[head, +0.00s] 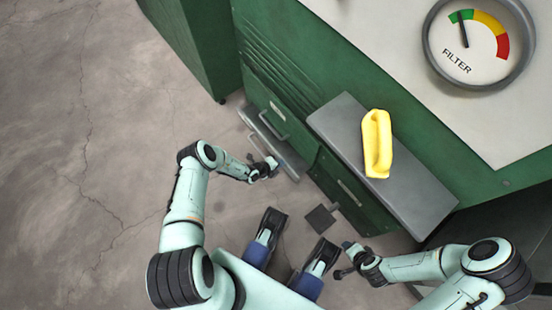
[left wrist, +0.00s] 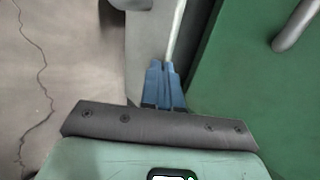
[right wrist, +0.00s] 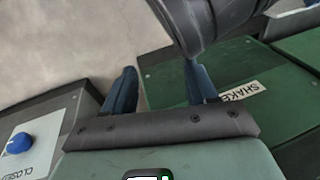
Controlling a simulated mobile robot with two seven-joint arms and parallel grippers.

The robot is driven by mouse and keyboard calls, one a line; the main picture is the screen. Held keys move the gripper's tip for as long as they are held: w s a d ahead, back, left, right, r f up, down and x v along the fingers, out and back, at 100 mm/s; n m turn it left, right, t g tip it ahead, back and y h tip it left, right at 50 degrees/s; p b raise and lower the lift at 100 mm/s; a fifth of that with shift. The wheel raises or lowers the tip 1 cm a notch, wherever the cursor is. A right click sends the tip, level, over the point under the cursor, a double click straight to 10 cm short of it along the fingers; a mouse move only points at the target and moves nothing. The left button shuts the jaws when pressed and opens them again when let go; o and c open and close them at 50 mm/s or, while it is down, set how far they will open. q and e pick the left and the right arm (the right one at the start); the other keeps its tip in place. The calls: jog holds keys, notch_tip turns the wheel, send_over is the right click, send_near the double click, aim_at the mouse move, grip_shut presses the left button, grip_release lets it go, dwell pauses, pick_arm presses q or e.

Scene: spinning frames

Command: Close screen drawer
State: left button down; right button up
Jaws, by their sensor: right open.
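A grey drawer (head: 275,146) stands out from the low front of the green machine in the head view. I take it for the screen drawer. A bar handle (head: 271,121) is on the green front beside it. My left gripper (head: 272,165) is at the drawer's outer edge, low near the floor. In the left wrist view its blue fingers (left wrist: 163,88) are together, and a pale rim (left wrist: 174,32) runs on beyond their tips. Whether they touch it is unclear. My right gripper (head: 345,258) is apart from the drawer; its fingers (right wrist: 160,92) are spread and empty.
A round FILTER gauge (head: 479,42) is on the machine top. A green panel with a SHAKE label (right wrist: 243,92) is near the right fingers. Open floor (head: 80,140) lies left.

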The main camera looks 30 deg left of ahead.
pick_arm(q)
jog(key=shift+w+d+b, duration=0.15)
jog(key=shift+w+d, duration=0.2)
jog(key=shift+w, duration=0.3)
jog(key=shift+w+d+b, duration=0.15)
jog(key=shift+w+d, duration=0.15)
jog(key=shift+w, duration=0.35)
pick_arm(e)
jog(key=shift+s+d+f+g, duration=0.2)
jog(key=shift+s+f+g, duration=0.2)
jog(key=shift+s+f, duration=0.3)
